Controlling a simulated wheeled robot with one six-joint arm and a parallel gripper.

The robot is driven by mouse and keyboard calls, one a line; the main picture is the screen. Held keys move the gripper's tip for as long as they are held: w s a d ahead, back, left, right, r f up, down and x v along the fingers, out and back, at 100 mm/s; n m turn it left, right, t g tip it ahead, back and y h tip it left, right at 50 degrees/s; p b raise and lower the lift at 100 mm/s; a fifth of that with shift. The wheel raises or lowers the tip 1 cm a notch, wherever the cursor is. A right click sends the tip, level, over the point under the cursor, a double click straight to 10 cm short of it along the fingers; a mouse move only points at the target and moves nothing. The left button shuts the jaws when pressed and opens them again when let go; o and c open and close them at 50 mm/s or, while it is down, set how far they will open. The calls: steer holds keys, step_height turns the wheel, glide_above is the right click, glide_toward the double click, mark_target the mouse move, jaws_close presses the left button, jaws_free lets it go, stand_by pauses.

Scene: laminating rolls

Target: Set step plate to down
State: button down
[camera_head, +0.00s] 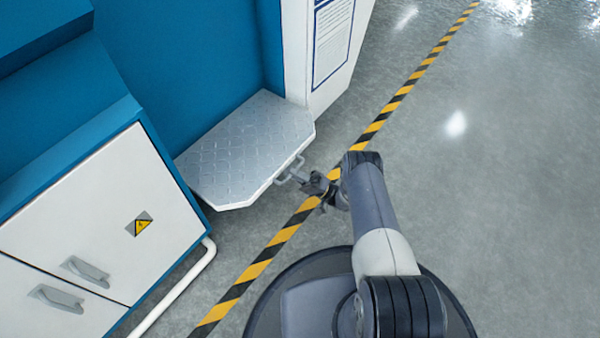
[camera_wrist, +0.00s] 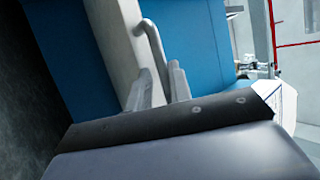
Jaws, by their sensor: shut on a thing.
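The step plate (camera_head: 240,150) is a grey metal plate with a raised tread pattern. In the head view it juts out from the blue machine with its tread facing up, and I cannot tell if it is fully level. A small bar handle (camera_head: 290,172) sits on its outer edge. My gripper (camera_head: 312,180) is at that edge, shut on the handle. In the wrist view the plate's pale edge (camera_wrist: 114,40) and the bent handle (camera_wrist: 150,42) show, with my gripper's fingers (camera_wrist: 158,88) at the handle's lower part.
A white cabinet (camera_head: 100,215) with a warning sign and handles stands left of the plate. A white pipe (camera_head: 180,285) runs low beside it. A yellow and black floor stripe (camera_head: 250,272) passes under my gripper. Open grey floor (camera_head: 500,180) lies to the right.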

steer(key=shift+f+m+t+h, duration=0.3)
steer(key=shift+f+m+t, duration=0.1)
steer(key=shift+f, duration=0.65)
steer(key=c, duration=1.5)
jaws_free()
steer(key=shift+f, duration=0.1)
